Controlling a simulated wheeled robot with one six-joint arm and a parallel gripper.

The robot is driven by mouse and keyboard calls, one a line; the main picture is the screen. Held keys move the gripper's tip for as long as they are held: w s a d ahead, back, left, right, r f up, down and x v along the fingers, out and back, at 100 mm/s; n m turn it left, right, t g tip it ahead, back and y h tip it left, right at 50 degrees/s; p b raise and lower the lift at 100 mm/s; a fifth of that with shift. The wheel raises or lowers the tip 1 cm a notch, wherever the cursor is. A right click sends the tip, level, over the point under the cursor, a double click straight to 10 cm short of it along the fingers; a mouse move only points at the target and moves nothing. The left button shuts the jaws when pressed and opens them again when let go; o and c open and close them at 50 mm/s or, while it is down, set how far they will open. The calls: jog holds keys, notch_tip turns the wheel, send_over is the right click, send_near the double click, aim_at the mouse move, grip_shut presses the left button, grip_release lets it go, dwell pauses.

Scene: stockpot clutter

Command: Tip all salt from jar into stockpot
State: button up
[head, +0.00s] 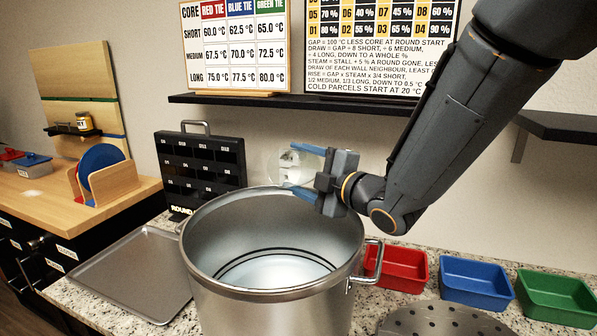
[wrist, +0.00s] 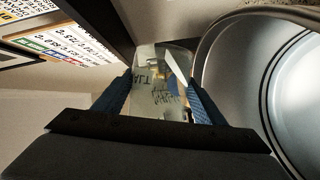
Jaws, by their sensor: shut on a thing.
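A clear jar (head: 287,167) is held between the blue fingers of my gripper (head: 305,172), just above the back rim of the stockpot. In the wrist view the jar (wrist: 160,85) sits between the two fingers of my gripper (wrist: 160,92), with dark lettering on it. How much salt it holds I cannot tell. The steel stockpot (head: 279,285) stands open on the counter, with clear liquid low inside and dark ring lines on its wall. Its rim and inner wall fill the right of the wrist view (wrist: 245,80).
A black slotted case (head: 200,165) stands behind the pot to the left. A metal tray (head: 128,275) lies left of it. Red (head: 400,268), blue (head: 476,283) and green (head: 556,298) bins stand to the right, behind a perforated disc (head: 432,319). A dark shelf (head: 240,99) runs above.

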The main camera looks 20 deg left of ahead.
jog(key=shift+s+a+f+n+t+y+b, duration=0.2)
jog(key=shift+n+b, duration=0.5)
jog(key=shift+b, duration=1.2)
jog(key=shift+s+d+f+n+t+y+b, duration=0.1)
jog(key=shift+s+f+n+y+b, duration=0.4)
jog(key=shift+b, duration=1.35)
jog(key=shift+s+a+r+n+y+b, duration=0.15)
jog(key=shift+r+n+b, duration=0.2)
jog(key=shift+n+b, duration=0.6)
jog(key=shift+s+d+r+n+y+b, duration=0.1)
jog(key=shift+r+n+y+b, duration=0.15)
jog(key=shift+b, duration=1.15)
jog(key=shift+s+a+r+n+y+b, duration=0.15)
jog(key=shift+r+n+b, duration=0.25)
jog(key=shift+n+b, duration=0.55)
jog(key=shift+s+d+r+n+b, duration=0.15)
jog(key=shift+s+n+b, duration=0.2)
jog(key=shift+b, duration=1.1)
jog(key=shift+s+r+n+y+b, duration=0.25)
jog(key=shift+n+y+b, duration=0.4)
jog(key=shift+b, duration=0.85)
